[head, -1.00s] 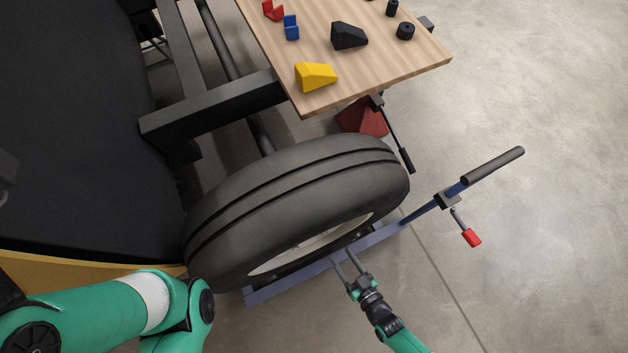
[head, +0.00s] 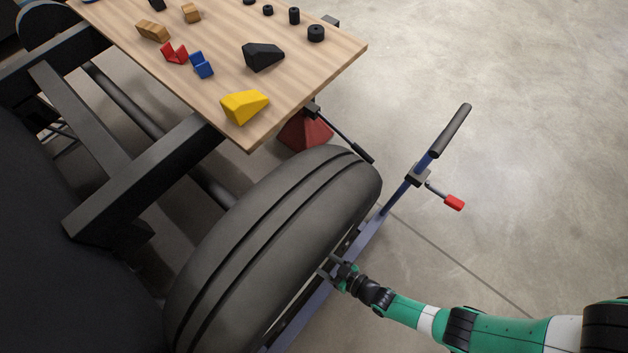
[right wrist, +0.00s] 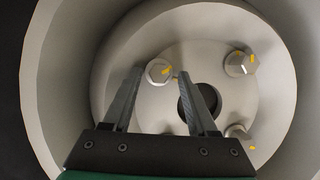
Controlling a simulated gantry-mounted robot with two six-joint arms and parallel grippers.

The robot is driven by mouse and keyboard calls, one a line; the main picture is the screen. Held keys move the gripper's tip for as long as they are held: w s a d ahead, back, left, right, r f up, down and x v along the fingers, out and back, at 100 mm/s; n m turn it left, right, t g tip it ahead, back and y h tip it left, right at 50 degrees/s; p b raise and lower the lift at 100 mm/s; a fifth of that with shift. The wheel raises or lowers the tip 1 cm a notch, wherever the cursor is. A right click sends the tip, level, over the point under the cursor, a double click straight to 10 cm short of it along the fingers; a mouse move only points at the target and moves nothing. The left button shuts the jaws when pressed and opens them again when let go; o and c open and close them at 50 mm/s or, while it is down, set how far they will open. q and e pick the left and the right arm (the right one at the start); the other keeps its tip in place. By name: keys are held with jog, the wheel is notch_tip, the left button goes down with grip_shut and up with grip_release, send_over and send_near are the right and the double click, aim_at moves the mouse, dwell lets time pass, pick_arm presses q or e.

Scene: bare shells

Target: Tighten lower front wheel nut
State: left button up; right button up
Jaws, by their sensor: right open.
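In the right wrist view the wheel hub shows a grey disc with a dark centre hole and three visible nuts with yellow marks: one at the upper left (right wrist: 158,70), one at the upper right (right wrist: 240,64) and one at the lower right (right wrist: 238,134). I cannot tell which is the lower front nut. My right gripper (right wrist: 160,76) is open, its fingertips on either side of the upper-left nut; contact is unclear. In the head view my right gripper (head: 328,272) is at the tyre's (head: 265,235) outer side, and the hub is hidden. My left gripper is out of view.
A blue wheel stand (head: 365,238) with a black handle (head: 452,130) and red grip (head: 454,202) runs beside the tyre. A wooden table (head: 225,60) with blocks, including a yellow one (head: 244,106), stands beyond. Floor at right is clear.

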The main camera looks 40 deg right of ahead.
jog(key=shift+s+d, duration=0.1)
jog(key=shift+s, duration=0.3)
jog(key=shift+w, duration=0.1)
grip_shut()
jog(key=shift+d+f+m+y, duration=0.15)
jog(key=shift+m+y, duration=0.5)
jog(key=shift+m, duration=0.35)
jog(key=shift+d+r+m+y, duration=0.1)
jog(key=shift+m+y, duration=0.55)
jog(key=shift+m, duration=0.35)
grip_release()
